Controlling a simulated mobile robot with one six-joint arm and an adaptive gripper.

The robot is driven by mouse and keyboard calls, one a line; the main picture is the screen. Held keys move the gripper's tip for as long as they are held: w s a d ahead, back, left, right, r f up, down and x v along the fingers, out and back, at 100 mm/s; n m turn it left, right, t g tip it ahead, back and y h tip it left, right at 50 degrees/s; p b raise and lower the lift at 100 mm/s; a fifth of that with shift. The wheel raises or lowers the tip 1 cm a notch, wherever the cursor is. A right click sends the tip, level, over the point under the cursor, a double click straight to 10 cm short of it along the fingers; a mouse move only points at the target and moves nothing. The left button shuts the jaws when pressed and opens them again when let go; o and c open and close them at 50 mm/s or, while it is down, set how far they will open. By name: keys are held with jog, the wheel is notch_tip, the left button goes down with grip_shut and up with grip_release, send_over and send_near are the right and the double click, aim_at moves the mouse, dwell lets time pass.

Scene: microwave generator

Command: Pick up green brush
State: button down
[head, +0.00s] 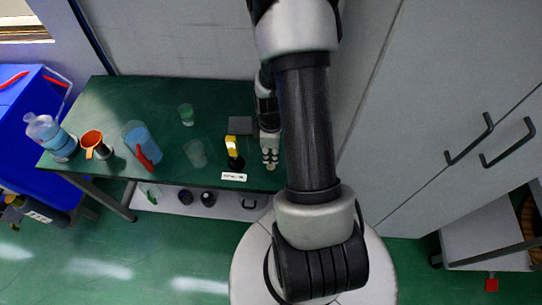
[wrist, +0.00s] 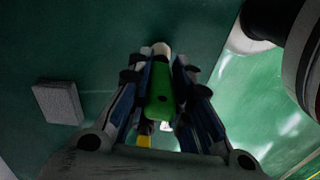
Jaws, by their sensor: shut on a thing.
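The green brush (wrist: 160,92) lies between the two fingers of my gripper (wrist: 161,66) in the wrist view. It has a bright green body with a dark spot and a pale far end. The fingers are shut on it, one along each side. In the head view my gripper (head: 269,158) is over the right end of the green table (head: 165,101). There the brush is too small and too covered to make out. I cannot tell whether it still touches the table.
A grey block (head: 240,125) lies beside my gripper. A yellow-topped item (head: 232,146) and a white label (head: 233,176) are just left. Grey cabinets (head: 450,100) stand at right.

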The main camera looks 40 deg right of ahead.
notch_tip(320, 180, up, 20)
jog(key=p, duration=0.6)
jog(key=shift+p, duration=0.3)
